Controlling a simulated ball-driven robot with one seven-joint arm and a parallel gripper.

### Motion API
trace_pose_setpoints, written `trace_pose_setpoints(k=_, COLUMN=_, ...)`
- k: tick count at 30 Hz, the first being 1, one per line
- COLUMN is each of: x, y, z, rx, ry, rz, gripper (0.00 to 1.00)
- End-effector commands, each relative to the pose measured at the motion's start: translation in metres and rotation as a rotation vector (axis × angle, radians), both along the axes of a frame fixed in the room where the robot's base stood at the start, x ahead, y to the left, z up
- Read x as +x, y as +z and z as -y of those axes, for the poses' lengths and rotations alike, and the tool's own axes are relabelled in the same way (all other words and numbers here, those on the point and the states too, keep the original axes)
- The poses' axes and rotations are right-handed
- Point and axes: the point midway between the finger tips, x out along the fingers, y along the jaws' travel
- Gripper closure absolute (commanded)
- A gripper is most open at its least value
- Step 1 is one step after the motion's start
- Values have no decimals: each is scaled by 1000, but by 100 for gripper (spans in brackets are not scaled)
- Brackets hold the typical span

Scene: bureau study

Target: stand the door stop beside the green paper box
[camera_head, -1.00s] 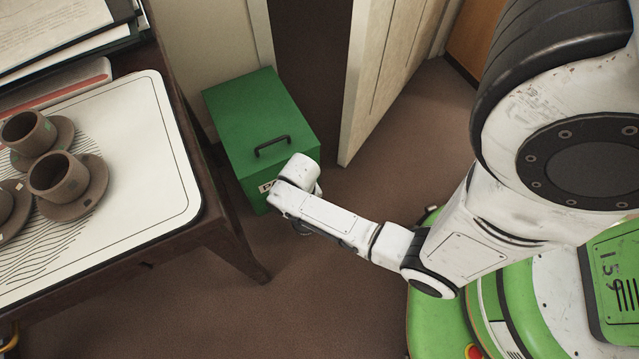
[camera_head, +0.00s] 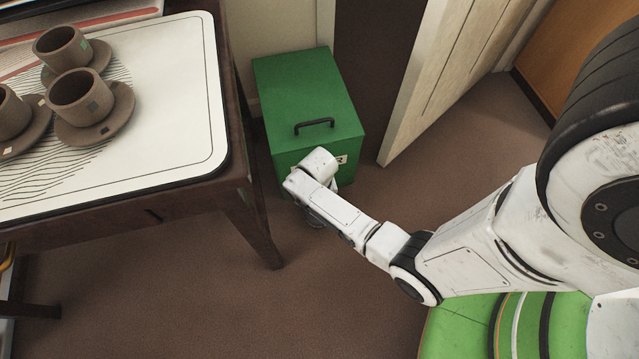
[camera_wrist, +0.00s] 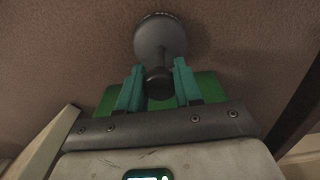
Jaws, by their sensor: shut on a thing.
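The green paper box (camera_head: 305,95) stands on the floor between the desk and the door, with a black handle on its lid and a label on its front. My gripper, seen in the wrist view with teal fingers (camera_wrist: 159,72), is shut on the door stop (camera_wrist: 158,38), a dark grey piece with a round wide end and a narrower knob between the fingers. A strip of the green box (camera_wrist: 207,112) shows behind the fingers. In the head view my wrist is at the box's front face and hides the fingers. I cannot tell whether the door stop touches the floor.
A dark wooden desk (camera_head: 262,235) stands left of the box, its leg close by. It bears a white tray (camera_head: 190,120) with several brown cups and saucers. A pale door (camera_head: 425,85) stands open on the right. Brown carpet (camera_head: 190,295) in front is clear.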

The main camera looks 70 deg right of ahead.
Motion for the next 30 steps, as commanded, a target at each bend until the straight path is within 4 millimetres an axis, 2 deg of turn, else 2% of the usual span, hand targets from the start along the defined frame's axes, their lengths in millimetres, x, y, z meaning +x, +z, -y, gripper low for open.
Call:
trace_pose_setpoints(k=10, x=1, y=0, z=1, rx=-2, ry=0, rz=3, gripper=100)
trace_pose_setpoints(k=11, x=0, y=-2, z=0, rx=0, ry=0, rz=0, gripper=65)
trace_pose_setpoints(k=18, x=0, y=-1, z=0, rx=0, ry=0, rz=0, gripper=42)
trace_pose_setpoints(k=26, x=0, y=0, z=0, rx=0, ry=0, rz=0, gripper=40)
trace_pose_setpoints(k=30, x=0, y=11, z=0, rx=0, ry=0, rz=0, gripper=40)
